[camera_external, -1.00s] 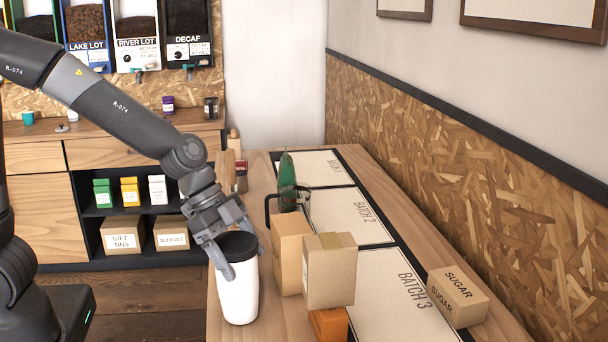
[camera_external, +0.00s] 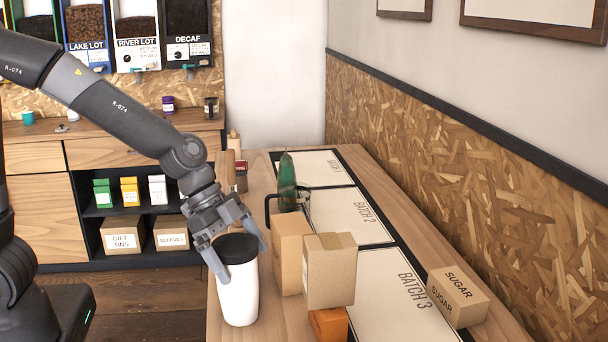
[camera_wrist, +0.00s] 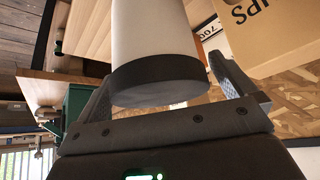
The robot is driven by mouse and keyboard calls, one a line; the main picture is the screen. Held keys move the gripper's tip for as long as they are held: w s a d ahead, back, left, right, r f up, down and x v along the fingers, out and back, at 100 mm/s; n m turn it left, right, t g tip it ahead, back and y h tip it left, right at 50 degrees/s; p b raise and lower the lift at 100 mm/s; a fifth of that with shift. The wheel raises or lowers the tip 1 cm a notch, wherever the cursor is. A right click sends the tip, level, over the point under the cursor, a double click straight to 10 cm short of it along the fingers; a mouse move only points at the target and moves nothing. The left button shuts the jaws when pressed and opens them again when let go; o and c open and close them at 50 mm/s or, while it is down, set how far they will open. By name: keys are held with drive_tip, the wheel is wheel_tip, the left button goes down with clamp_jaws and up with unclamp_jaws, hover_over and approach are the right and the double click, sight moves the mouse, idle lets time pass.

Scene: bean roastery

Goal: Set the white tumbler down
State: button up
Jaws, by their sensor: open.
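The white tumbler (camera_external: 238,297) with its black lid stands upright on the wooden table, near the table's left edge. My gripper (camera_external: 238,262) is open around the upper part of the tumbler, with one finger on each side. In the wrist view the tumbler (camera_wrist: 152,30) and its black lid (camera_wrist: 157,80) sit between the two open fingers of my gripper (camera_wrist: 160,85). There is a gap beside the lid on both sides in that view.
Cardboard boxes (camera_external: 331,271) stand close to the right of the tumbler, with an orange box (camera_external: 328,324) below. A green machine with a dark handle (camera_external: 287,183) stands behind. Marked mats such as BATCH 3 (camera_external: 390,290) and a SUGAR box (camera_external: 459,296) lie right.

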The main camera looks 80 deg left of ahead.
drive_tip(key=v, duration=1.2)
drive_tip(key=s+d+n+y, duration=0.3)
drive_tip(key=s+n, duration=0.4)
drive_tip(key=s, duration=1.1)
drive_tip(key=shift+r+y, duration=0.3)
drive_tip(key=shift+y, duration=0.1)
drive_tip(key=shift+d, duration=0.15)
